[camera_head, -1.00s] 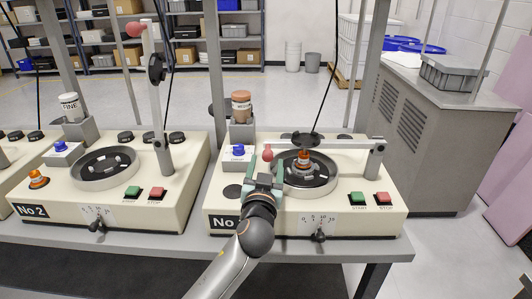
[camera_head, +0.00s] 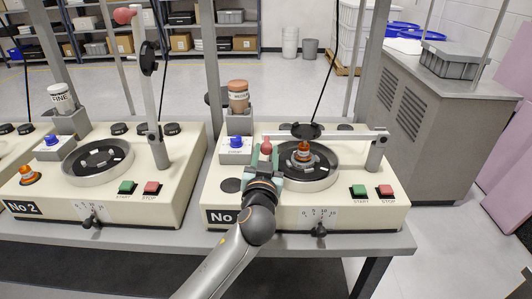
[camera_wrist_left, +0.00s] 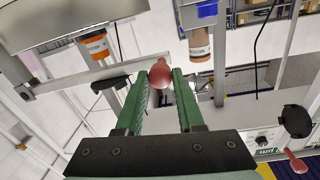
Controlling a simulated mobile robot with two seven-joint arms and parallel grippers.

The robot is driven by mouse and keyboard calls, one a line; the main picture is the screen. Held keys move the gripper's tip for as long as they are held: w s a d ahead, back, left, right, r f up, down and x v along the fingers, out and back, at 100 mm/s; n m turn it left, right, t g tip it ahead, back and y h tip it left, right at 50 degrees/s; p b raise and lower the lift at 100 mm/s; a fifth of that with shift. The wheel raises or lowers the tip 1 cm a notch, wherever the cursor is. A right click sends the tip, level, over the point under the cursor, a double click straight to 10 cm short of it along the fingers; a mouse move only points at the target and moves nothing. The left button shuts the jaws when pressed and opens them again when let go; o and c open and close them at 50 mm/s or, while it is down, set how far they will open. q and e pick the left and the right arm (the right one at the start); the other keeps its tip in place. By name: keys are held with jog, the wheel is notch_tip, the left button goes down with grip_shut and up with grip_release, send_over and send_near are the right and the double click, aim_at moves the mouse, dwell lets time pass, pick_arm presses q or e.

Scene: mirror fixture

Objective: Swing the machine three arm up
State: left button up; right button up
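Machine three (camera_head: 225,187) is the right-hand machine; its number is hidden behind my arm. Its swing arm (camera_head: 345,134) lies level across the round dish (camera_head: 325,176), from a pivot post (camera_head: 376,152) at right to a red ball knob (camera_head: 266,146) at left. A black disc (camera_head: 306,130) hangs on the arm above an orange-topped piece (camera_head: 303,153). My left gripper (camera_head: 265,156) is at the knob. In the left wrist view its green fingers (camera_wrist_left: 160,88) lie on both sides of the red knob (camera_wrist_left: 160,74), seemingly touching it. My right gripper is not in view.
Machine two (camera_head: 180,195) stands at left with its arm (camera_head: 146,80) upright. A brown-capped bottle (camera_head: 238,97) stands behind machine three's blue knob (camera_head: 236,143). Green (camera_head: 359,190) and red (camera_head: 385,191) buttons are at its front right. A grey cabinet (camera_head: 430,130) stands at right.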

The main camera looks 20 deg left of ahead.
pick_arm(q)
grip_shut()
dwell(0.9)
